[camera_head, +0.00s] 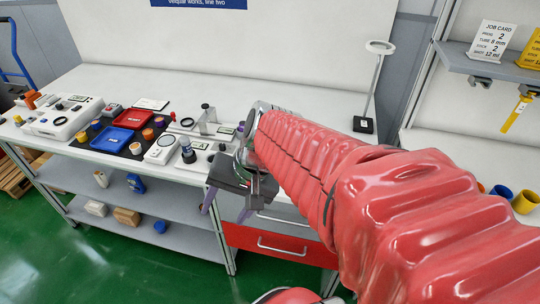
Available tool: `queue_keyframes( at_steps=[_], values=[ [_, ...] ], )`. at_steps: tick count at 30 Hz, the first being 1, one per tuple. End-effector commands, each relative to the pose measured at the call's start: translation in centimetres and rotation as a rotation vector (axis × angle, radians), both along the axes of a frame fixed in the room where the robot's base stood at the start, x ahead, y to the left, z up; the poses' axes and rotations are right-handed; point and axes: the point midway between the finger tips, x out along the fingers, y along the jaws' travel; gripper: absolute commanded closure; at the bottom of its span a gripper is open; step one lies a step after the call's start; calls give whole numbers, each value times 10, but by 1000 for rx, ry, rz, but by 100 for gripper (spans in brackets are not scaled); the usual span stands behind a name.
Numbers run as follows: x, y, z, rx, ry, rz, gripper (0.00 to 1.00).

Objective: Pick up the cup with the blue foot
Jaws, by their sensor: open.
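I cannot make out for certain which cup has a blue foot. Several small cups stand around the blue tray (111,139) and red tray (132,118), on a dark mat on the bench; one is an orange-topped cup (136,148). A dark blue-grey upright piece (188,153) stands on a white device nearer my gripper. My gripper (226,211) is open and appears empty, with its purple fingers pointing down at the bench's front edge, right of the trays. The red-sleeved arm hides part of the bench behind it.
White instruments (62,117) stand at the bench's left. A lamp-like stand (365,123) is at the back. A red drawer (275,243) lies below my gripper. At right are a blue cup (502,191) and a yellow cup (525,201).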

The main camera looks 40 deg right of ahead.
Motion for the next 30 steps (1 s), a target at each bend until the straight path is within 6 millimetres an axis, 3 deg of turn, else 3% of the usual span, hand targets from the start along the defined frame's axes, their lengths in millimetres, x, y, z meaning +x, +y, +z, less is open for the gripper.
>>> queue_keyframes(
  at_steps=[8,14,22,30],
  values=[
    [29,-36,-23,339,103,-417,45],
    [50,-78,-35,590,139,-721,45],
    [67,-160,-54,939,134,-1132,45],
    [56,-260,-80,1284,67,-1509,45]
  ],
)
